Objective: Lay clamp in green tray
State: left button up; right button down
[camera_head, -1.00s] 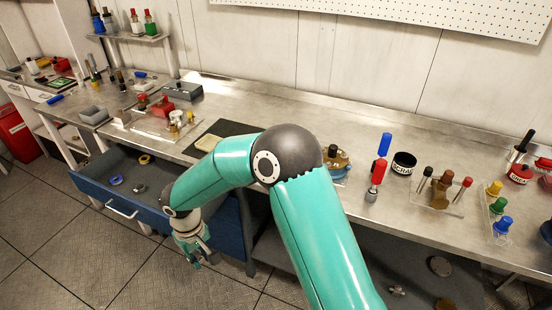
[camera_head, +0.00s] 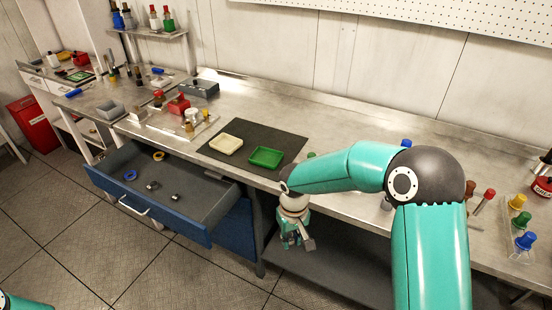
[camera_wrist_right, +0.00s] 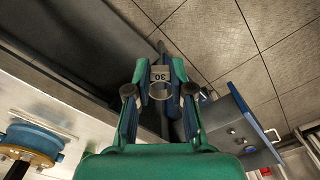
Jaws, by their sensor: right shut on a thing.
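The green tray (camera_head: 266,157) lies on a dark mat (camera_head: 240,137) on the steel bench, right of a cream tray (camera_head: 226,144). It looks empty. My right gripper (camera_head: 297,242) hangs in front of the bench edge, below the bench top and right of the open drawer. It is shut on the clamp, a grey piece (camera_head: 308,244). In the right wrist view the clamp (camera_wrist_right: 160,74) shows a "30" mark and a ring between the fingertips (camera_wrist_right: 160,88). My left gripper is out of view.
The blue drawer (camera_head: 180,195) stands open with several small parts inside. A clear stand (camera_head: 200,128) with fittings is left of the mat. Coloured bottles and tools stand at the right. The bench behind the mat is clear.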

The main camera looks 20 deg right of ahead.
aim_at(267, 159)
jog(key=i, duration=0.9)
